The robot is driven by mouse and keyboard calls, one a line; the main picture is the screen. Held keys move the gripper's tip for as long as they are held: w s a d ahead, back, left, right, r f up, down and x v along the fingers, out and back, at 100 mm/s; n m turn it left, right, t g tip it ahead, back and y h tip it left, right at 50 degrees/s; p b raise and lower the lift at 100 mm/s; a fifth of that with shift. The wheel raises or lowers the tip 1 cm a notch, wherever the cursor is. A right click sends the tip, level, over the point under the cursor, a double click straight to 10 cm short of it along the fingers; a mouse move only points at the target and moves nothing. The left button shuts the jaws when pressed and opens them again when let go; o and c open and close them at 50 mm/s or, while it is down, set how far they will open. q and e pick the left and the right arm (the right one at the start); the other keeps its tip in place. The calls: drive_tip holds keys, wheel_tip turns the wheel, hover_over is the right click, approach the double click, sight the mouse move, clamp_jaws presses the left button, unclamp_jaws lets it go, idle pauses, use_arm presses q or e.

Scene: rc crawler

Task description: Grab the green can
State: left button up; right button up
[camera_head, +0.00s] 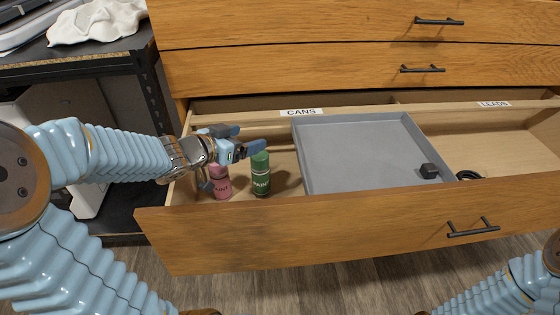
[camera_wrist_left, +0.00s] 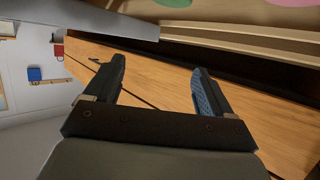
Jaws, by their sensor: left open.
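The green can (camera_head: 261,182) stands upright in the left compartment of the open drawer, under the CANS label. A pink can (camera_head: 221,188) stands just left of it. My left gripper (camera_head: 249,138) is open and reaches in from the left, just above the cans; one finger shows right by the green can's top. Nothing shows between the fingers in the left wrist view (camera_wrist_left: 157,72), where green and pink patches are cut off at the top edge. Only part of my right arm shows at the lower right; its gripper is out of view.
A black coiled lead (camera_head: 469,175) lies right of the tray. The drawer's wooden front (camera_head: 330,230) stands before the cans. Closed drawers rise behind.

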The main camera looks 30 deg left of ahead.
sight(254, 159)
use_arm(q)
wheel_tip(254, 159, down, 8)
drive_tip(key=shift+r, duration=0.1)
drive_tip(key=shift+w+d+f+b, duration=0.2)
drive_tip(key=shift+w+b, duration=0.2)
drive_tip(key=shift+w, duration=0.25)
drive_tip(key=shift+w+d+f, duration=0.1)
drive_tip(key=shift+w+f, duration=0.05)
drive_tip(key=shift+w, duration=0.4)
drive_tip(key=b+x, duration=0.2)
drive_tip(key=x, duration=0.1)
drive_tip(key=shift+w+f, duration=0.25)
drive_tip(key=shift+w, duration=0.05)
drive_tip(key=shift+w+d+b, duration=0.15)
drive_tip(key=shift+w+b, duration=0.2)
drive_tip(key=shift+w, duration=0.2)
drive_tip(key=c, duration=1.6)
